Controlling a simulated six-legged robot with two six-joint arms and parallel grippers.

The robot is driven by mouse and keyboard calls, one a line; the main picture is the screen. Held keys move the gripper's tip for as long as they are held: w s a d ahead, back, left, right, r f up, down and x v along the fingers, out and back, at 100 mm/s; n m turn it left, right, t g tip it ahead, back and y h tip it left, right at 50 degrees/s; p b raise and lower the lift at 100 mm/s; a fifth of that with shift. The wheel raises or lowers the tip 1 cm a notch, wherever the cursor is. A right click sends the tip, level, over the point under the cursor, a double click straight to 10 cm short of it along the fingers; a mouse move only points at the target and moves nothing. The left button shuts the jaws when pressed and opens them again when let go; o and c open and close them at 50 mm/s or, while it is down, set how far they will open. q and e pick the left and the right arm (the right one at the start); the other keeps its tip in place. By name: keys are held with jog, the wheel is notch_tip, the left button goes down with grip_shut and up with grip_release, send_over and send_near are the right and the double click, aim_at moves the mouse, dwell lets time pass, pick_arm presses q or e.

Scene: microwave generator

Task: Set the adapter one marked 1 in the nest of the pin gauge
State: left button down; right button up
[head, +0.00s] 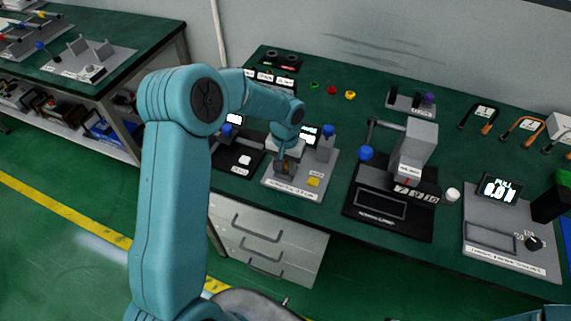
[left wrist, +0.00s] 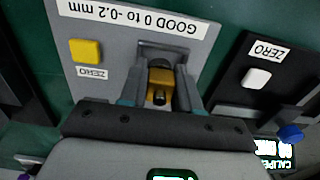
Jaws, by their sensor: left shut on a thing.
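My left gripper (head: 284,166) is over the grey pin gauge (head: 300,191), near its front left. In the left wrist view the gripper (left wrist: 160,97) is shut on a brass-coloured adapter (left wrist: 161,79), which has a dark round opening facing the camera. No mark 1 can be read on it. The adapter sits at a grey square frame, the nest (left wrist: 170,49), on the gauge plate; I cannot tell whether it is fully seated. The plate carries a yellow button (left wrist: 86,50) labelled ZERO and a "GOOD 0 to -0.2 mm" label. My right gripper is not in view.
A black caliper station (head: 238,162) with a white button stands close on the left. A blue-topped grey post (head: 326,143) rises behind the nest. A black press station (head: 392,205) with a blue-knobbed lever stands right. Coloured rings (head: 350,95) lie behind.

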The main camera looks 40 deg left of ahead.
pick_arm(q)
jog(key=c, duration=0.8)
grip_release()
jog(key=shift+f, duration=0.15)
jog(key=r, duration=1.2)
jog(key=shift+w+r, duration=0.15)
jog(key=shift+w, duration=0.05)
jog(key=shift+s+r, duration=0.2)
jog(key=shift+r, duration=0.35)
jog(key=shift+w, duration=0.1)
jog(key=shift+s+f, duration=0.1)
jog(key=shift+s, duration=0.1)
